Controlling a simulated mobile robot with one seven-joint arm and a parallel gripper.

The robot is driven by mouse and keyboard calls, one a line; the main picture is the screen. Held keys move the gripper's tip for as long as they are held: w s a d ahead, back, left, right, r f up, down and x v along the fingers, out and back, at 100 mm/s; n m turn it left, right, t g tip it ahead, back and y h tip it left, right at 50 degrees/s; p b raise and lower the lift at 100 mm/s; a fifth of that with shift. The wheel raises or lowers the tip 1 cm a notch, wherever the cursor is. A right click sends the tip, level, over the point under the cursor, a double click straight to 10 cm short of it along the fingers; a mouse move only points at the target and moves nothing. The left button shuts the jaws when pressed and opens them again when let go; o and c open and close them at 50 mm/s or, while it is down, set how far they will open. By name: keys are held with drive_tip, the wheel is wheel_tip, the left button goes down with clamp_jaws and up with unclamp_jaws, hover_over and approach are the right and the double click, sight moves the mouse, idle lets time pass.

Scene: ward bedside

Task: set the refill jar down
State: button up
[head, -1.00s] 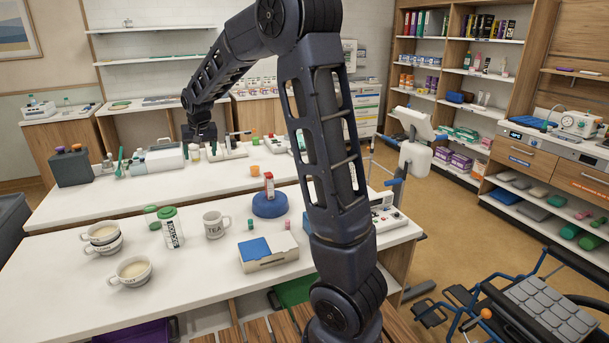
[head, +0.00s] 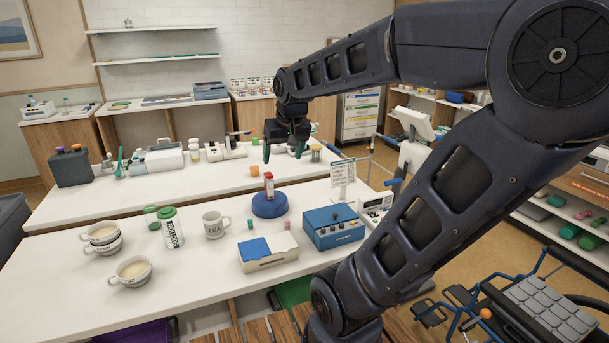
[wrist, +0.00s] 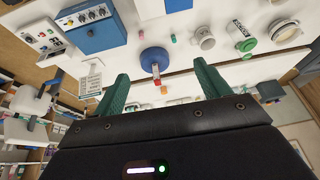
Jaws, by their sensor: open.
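None of the containers can be identified for certain as the refill jar. A white jar with a green lid and dark lettering (head: 173,228) stands upright on the near table, and it also shows in the wrist view (wrist: 240,32). A small red-and-white bottle (head: 269,186) stands on a round blue base (head: 270,207), right of the mug. My gripper (head: 283,153) is open and empty above the far table, behind the bottle. In the wrist view its green fingers (wrist: 161,72) are spread, with the bottle (wrist: 156,73) visible beyond the gap, apart from them.
A TEA mug (head: 214,225), several cups (head: 131,270), a blue-and-white box (head: 268,255) and a blue device with knobs (head: 334,235) stand on the near table (head: 205,290). A sign (head: 342,175) stands behind the device.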

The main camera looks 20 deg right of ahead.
drive_tip(key=s+d+f, duration=0.2)
drive_tip(key=s, duration=0.7)
drive_tip(key=shift+d+f, duration=0.25)
drive_tip(key=shift+f, duration=0.15)
drive_tip(key=shift+s, duration=0.1)
idle(0.5)
